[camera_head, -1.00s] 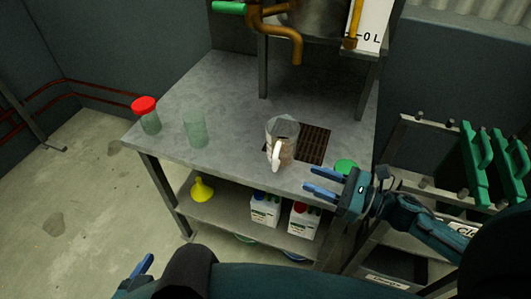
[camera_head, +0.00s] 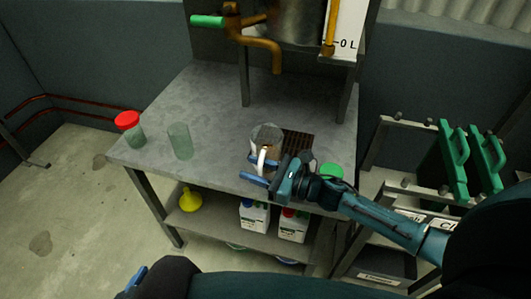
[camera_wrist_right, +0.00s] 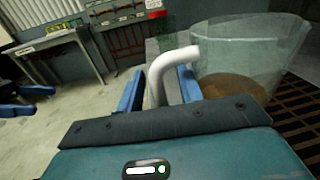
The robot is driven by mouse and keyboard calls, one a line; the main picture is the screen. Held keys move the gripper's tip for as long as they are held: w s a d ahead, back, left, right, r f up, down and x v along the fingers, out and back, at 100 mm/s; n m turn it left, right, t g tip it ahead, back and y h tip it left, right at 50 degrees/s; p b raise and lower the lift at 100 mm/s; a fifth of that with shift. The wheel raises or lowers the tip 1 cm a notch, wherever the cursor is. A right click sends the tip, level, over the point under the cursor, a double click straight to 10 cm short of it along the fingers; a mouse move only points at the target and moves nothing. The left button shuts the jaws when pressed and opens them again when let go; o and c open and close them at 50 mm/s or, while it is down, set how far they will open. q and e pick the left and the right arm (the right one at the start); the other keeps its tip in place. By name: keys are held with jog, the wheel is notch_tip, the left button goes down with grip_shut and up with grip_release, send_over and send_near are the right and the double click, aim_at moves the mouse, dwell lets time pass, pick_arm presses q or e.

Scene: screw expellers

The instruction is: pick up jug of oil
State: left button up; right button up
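The jug (camera_head: 266,135) is a clear vessel with a white handle (camera_head: 262,158), standing upright on the metal table beside a dark grate. In the right wrist view the jug (camera_wrist_right: 245,60) is see-through with brownish liquid low inside. My right gripper (camera_head: 258,171) is at the jug's handle. Its two blue fingers are apart, with the white handle (camera_wrist_right: 168,70) between them in the wrist view; I see a gap beside the handle. Only the blue fingertip of my left gripper (camera_head: 136,278) shows, at the bottom edge of the head view.
A red-lidded jar (camera_head: 130,130) and an empty clear glass (camera_head: 180,142) stand on the table (camera_head: 215,110) at left. A brown spout (camera_head: 275,58) hangs above the table behind the jug. A green lid (camera_head: 331,172) is near my right wrist. Containers sit on the lower shelf.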

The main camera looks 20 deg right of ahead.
jog(key=shift+w+a, duration=0.2)
jog(key=shift+a, duration=0.05)
jog(key=shift+c, duration=0.4)
grip_shut()
